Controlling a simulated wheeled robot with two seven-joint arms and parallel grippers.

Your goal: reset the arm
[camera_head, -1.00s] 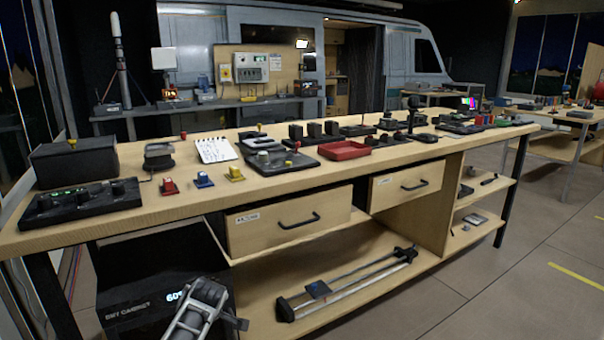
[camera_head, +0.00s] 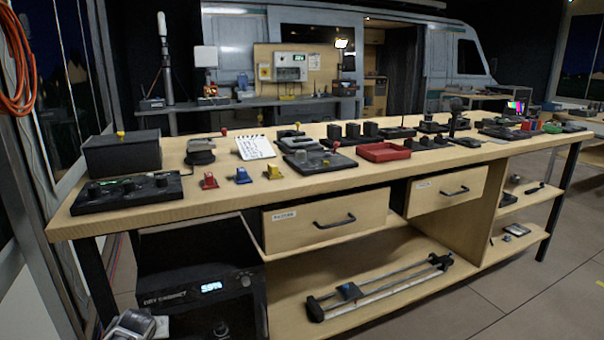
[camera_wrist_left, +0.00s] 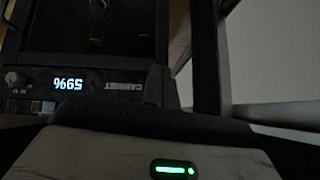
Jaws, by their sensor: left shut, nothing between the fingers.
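Part of my left arm (camera_head: 132,325) shows at the bottom left edge of the head view, in front of the dry cabinet. In the left wrist view my left gripper (camera_wrist_left: 160,88) is shut and empty, with dark fingers and a pale body carrying a green light. The black dry cabinet (camera_head: 205,292) stands under the left end of the bench, with a lit percent display and a knob. It also shows upside down in the left wrist view (camera_wrist_left: 100,83), beyond the fingers; I cannot tell whether they touch it. My right gripper is not in view.
The long wooden bench (camera_head: 240,207) holds a black box (camera_head: 122,155), a black control panel (camera_head: 125,193), a notepad (camera_head: 255,147) and a red tray (camera_head: 384,152). A rail slider (camera_head: 380,287) lies on the lower shelf. Floor at the right is clear.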

